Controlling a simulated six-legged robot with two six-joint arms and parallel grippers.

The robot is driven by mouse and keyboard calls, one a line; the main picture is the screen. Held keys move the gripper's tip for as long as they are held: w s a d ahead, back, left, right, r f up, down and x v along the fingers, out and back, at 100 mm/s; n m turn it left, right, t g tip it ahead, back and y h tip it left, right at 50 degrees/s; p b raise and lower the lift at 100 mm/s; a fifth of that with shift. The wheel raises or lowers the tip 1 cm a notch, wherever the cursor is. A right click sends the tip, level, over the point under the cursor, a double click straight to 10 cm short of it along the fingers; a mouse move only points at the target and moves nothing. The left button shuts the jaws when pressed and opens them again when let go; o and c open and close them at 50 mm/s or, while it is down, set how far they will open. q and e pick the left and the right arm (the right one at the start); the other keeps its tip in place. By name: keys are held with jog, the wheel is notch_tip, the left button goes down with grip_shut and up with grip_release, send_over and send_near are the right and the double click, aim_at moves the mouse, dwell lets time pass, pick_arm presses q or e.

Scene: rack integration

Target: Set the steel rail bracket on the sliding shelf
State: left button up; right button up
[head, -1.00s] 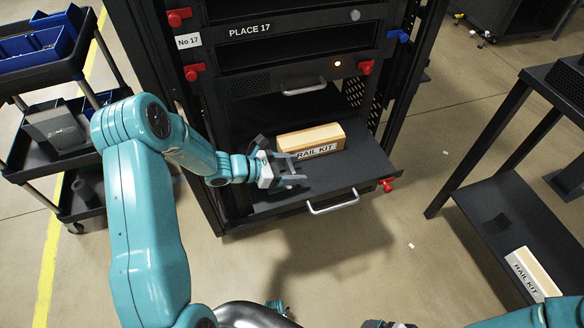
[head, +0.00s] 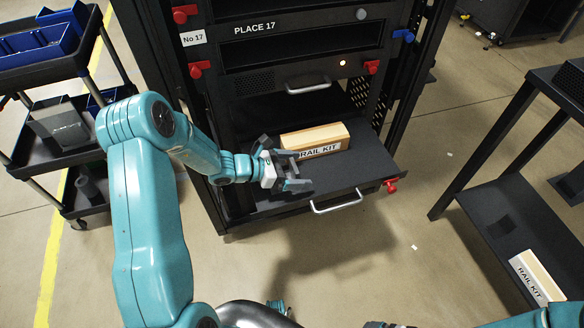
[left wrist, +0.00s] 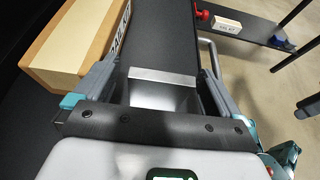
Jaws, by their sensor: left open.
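The sliding shelf (head: 345,175) is a dark tray pulled out of the rack with a grey front handle. My left gripper (head: 294,170) is over its left part, fingers spread open. In the left wrist view a grey metal piece with a bright top strip, which looks like the steel rail bracket (left wrist: 160,90), lies between the spread fingers, low over or on the shelf. I cannot tell whether it touches the shelf. In the head view the fingers mostly hide it. My right arm shows only at the bottom right edge; its gripper's state is not clear.
A wooden rail kit box (head: 315,138) sits on the shelf just behind my left gripper. Red latches (head: 391,186) mark the rack. A black side table (head: 500,210) with another rail kit box (head: 536,277) stands right. A cart with blue bins (head: 40,40) stands left.

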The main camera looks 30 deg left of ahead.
pick_arm(q)
jog(key=p+v, duration=0.1)
jog(key=v, duration=1.5)
jog(key=shift+p, duration=0.35)
jog(key=shift+s, duration=0.1)
